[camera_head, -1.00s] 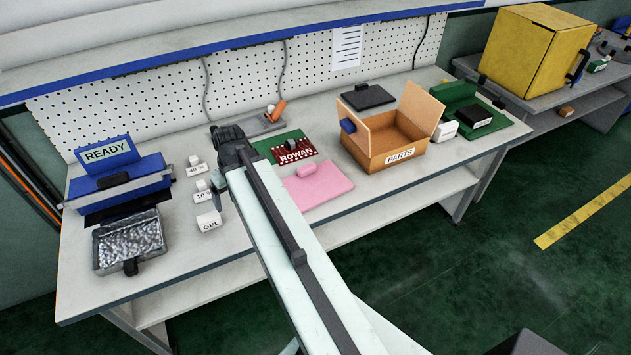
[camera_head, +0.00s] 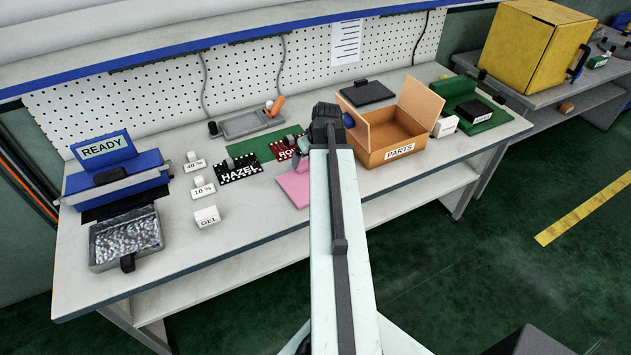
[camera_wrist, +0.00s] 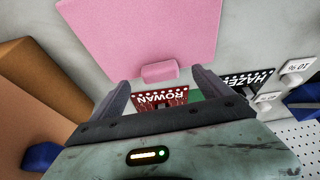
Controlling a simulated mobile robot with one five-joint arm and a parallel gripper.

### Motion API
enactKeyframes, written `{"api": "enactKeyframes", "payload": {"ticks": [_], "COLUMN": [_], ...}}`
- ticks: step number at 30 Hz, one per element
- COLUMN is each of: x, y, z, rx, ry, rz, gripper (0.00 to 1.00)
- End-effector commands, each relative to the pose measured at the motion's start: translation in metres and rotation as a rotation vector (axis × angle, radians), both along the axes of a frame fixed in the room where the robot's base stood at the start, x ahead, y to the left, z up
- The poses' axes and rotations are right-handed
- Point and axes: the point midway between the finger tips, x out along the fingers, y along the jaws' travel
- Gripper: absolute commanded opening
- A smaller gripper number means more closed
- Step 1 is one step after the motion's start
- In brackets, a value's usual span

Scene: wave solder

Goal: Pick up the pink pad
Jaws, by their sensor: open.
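The pink pad (camera_head: 293,187) lies flat on the workbench, mostly hidden behind my arm in the head view. In the wrist view the pink pad (camera_wrist: 145,30) shows large, with its raised pink grip block (camera_wrist: 160,72) at the edge nearest my gripper. My gripper (camera_wrist: 156,88) is open and empty, its two dark fingers to either side of the block in the picture. I cannot tell its height above the bench.
The cardboard PARTS box (camera_head: 399,151) stands close to the right of my wrist. A red ROWAN board (camera_head: 284,148) and a black HAZEL board (camera_head: 239,174) lie to the left. The white GEL block (camera_head: 207,216) is farther left, with bare bench between.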

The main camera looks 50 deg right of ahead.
Motion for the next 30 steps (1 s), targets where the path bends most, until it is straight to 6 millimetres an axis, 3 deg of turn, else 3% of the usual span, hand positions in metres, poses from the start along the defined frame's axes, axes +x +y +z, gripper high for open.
{"api": "enactKeyframes", "payload": {"ticks": [6, 14, 15, 24, 30], "x": [0.018, 0.021, 0.021, 0.021, 0.021], "y": [-0.008, -0.008, -0.008, -0.008, -0.008], "z": [-0.04, -0.041, -0.041, -0.041, -0.04], "rx": [0.0, 0.0, 0.0, 0.0, 0.001], "ry": [0.0, 0.0, 0.0, 0.0, 0.0], "rz": [0.0, 0.0, 0.0, 0.001, 0.001], "gripper": [0.89, 0.89, 0.86, 0.06, 0.06]}}
